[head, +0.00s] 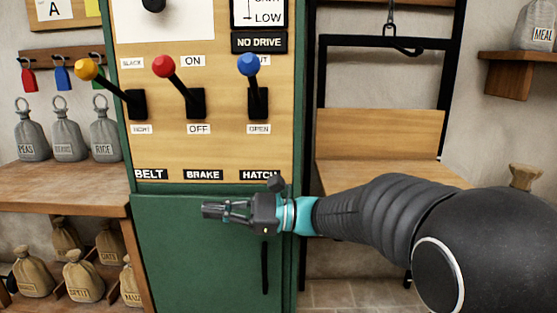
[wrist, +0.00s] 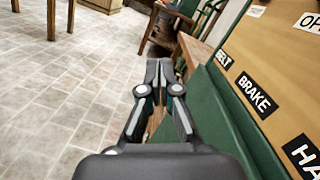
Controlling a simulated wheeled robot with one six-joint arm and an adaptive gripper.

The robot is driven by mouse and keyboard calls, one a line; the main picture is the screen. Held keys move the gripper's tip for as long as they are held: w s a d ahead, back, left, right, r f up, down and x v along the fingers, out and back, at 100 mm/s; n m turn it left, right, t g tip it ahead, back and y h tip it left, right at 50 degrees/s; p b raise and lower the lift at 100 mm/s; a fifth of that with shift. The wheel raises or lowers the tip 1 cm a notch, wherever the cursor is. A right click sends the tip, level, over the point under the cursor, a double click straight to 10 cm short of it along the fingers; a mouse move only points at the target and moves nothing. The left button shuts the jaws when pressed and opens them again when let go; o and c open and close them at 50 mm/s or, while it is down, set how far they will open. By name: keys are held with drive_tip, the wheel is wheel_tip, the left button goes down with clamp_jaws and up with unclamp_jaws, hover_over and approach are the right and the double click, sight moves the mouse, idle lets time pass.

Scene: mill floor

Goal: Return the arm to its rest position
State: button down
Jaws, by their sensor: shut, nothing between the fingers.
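My gripper (head: 212,210) is shut and empty. In the head view it points left, in front of the green cabinet (head: 170,255) and below the labels of the wooden lever panel (head: 222,110). My arm reaches in from the right. In the wrist view the closed fingertips (wrist: 158,66) point along the cabinet front, with the panel's edge at the right. The panel carries a yellow-knobbed lever (head: 87,69), a red-knobbed lever (head: 163,66) and a blue-knobbed lever (head: 248,64), labelled BELT, BRAKE and HATCH. All three levers have their knobs up.
A wooden shelf (head: 60,185) with several grey sacks stands left, with tan sacks below it. A black frame with a wooden board (head: 380,132) stands to the right. The wrist view shows open tiled floor (wrist: 70,90) and wooden furniture (wrist: 185,30) beyond the fingertips.

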drive_tip(key=s+d+f+n+t+h, duration=0.1)
drive_tip(key=s+d+f+n+h, duration=0.4)
drive_tip(key=f, duration=0.3)
drive_tip(key=s+d+f+n+h, duration=0.2)
drive_tip(key=s+d+f+h, duration=0.4)
drive_tip(key=d+f+h, duration=0.15)
drive_tip(key=s+d+n+t+h, duration=0.2)
drive_tip(key=s+d+t+h, duration=0.1)
drive_tip(key=d, duration=0.5)
drive_tip(key=s+d+r+n+t+h, duration=0.1)
drive_tip(key=s+d+n+t+h, duration=0.1)
drive_tip(key=s+d, duration=0.3)
drive_tip(key=d+t+h, duration=0.1)
drive_tip(key=d, duration=0.2)
drive_tip(key=shift+s+d+r+n+h+p, duration=0.15)
drive_tip(key=shift+s+r+n+h+p, duration=0.15)
drive_tip(key=shift+n+h+p, duration=0.1)
